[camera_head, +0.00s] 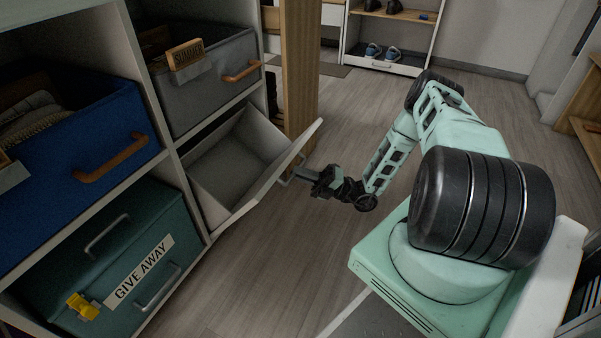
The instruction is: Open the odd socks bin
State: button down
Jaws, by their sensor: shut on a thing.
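A white tilt-out bin (238,165) sits in the lower right cubby, below the grey bin. Its front panel is tipped well outward and its pale inside shows, with nothing seen in it. I take it as the odd socks bin, though no label shows from this side. My gripper (293,176) is at the outer face of the tilted panel, near its upper part. It is shut on what looks like the bin's handle, which is mostly hidden by the fingers and the panel.
A blue bin (128,117) and a grey bin (208,95) with a "SUMMER" tag are at the left. A teal "GIVE AWAY" box (95,262) stands below. A wooden post (300,75) rises just behind the tilted bin. Wood floor (262,285) in front is clear.

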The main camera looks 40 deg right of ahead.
jog(key=c, duration=1.5)
grip_release()
jog(key=shift+w+a+f, duration=0.1)
jog(key=shift+w+f, duration=0.15)
jog(key=shift+f, duration=0.25)
jog(key=shift+r, duration=0.1)
jog(key=p+v, duration=0.3)
jog(key=v, duration=1.4)
jog(key=shift+s, duration=0.25)
